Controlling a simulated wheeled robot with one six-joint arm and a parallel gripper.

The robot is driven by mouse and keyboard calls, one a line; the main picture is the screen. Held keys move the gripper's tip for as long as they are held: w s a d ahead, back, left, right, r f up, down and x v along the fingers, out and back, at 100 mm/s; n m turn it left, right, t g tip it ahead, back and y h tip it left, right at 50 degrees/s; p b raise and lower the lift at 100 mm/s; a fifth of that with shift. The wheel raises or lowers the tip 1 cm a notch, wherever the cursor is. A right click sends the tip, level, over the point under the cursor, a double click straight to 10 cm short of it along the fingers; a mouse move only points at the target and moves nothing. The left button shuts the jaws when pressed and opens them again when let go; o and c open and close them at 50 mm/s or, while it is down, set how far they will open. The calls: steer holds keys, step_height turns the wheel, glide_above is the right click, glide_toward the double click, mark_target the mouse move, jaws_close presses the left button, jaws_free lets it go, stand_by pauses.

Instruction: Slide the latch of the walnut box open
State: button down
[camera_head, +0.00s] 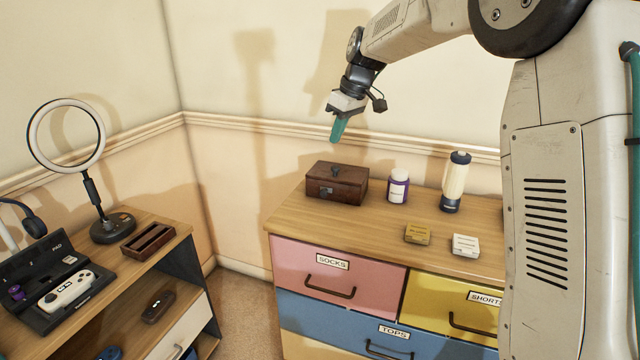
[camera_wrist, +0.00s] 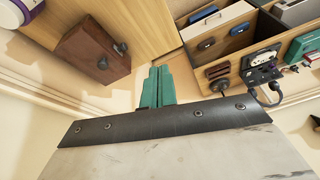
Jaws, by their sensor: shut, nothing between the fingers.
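The walnut box (camera_head: 345,187) is a dark brown wooden box, lid down, on the dresser top toward its back left corner. A dark latch (camera_head: 326,191) shows on its front face, and a small knob (camera_head: 336,171) is on the lid. The box (camera_wrist: 92,58) also shows at the upper left in the wrist view, with two dark fittings on it. Whether the latch is slid open is too small to tell. My gripper (camera_head: 337,138) hangs above the box, apart from it. Its green fingers (camera_wrist: 157,84) are together and empty.
On the dresser (camera_head: 300,222), a purple-and-white bottle (camera_head: 398,186) stands right of the box. A left shelf unit holds a ring lamp (camera_head: 68,138) and a game controller (camera_head: 67,289).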

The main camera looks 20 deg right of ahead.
mark_target(320, 182)
steer(key=w+f+n, duration=0.3)
steer(key=w+f, duration=0.8)
steer(key=w, duration=0.4)
steer(key=shift+w+d+y, duration=0.2)
steer(key=shift+d+y, duration=0.2)
steer(key=shift+d, duration=0.05)
steer(key=shift+f, duration=0.2)
steer(key=x, duration=0.3)
steer(key=d+x, duration=0.1)
steer(key=x, duration=0.3)
steer(key=s+d+f+x, duration=0.1)
steer(key=x, duration=0.2)
steer(key=shift+a+f, duration=0.15)
steer(key=shift+s+d+f, duration=0.2)
steer(key=shift+d+f, duration=0.1)
steer(key=shift+f, duration=0.15)
